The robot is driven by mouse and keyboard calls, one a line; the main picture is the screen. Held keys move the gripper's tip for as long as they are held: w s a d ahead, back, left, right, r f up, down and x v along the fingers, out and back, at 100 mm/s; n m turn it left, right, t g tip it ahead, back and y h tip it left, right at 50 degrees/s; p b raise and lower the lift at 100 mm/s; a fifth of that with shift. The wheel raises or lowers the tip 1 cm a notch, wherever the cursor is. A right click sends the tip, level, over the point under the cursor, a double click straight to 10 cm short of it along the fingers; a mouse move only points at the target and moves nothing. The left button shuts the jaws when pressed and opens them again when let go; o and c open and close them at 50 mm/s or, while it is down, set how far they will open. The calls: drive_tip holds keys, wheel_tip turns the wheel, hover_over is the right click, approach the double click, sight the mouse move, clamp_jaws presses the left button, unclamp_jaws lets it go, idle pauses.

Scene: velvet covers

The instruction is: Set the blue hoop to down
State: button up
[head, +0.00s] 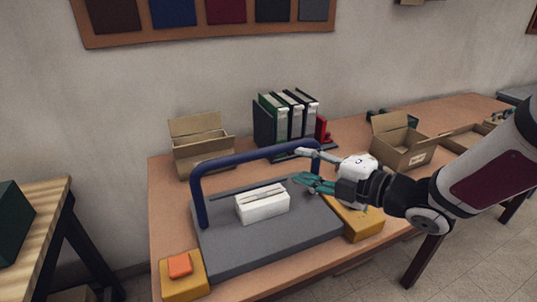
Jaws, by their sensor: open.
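The blue hoop (252,152) stands upright over a dark grey base board (250,257) on the wooden table. Its left leg meets the board near the front left, and its right leg is partly hidden by my gripper. My gripper (299,167) is open at the hoop's right upper corner, its teal-tipped fingers spread and pointing left. One finger is close to the bar's right end; I cannot tell whether it touches. A white slotted block (263,204) sits on the board beneath the hoop.
A yellow block with an orange button (180,265) is at front left; another yellow block (361,227) lies under my wrist. Open cardboard boxes (203,153) (402,148) and upright binders (285,115) stand behind. A second table (42,200) is at left.

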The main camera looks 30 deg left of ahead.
sight(269, 154)
drive_tip(key=x, duration=1.3)
drive_tip(key=shift+w+d, duration=0.1)
drive_tip(key=shift+c, duration=0.5)
clamp_jaws()
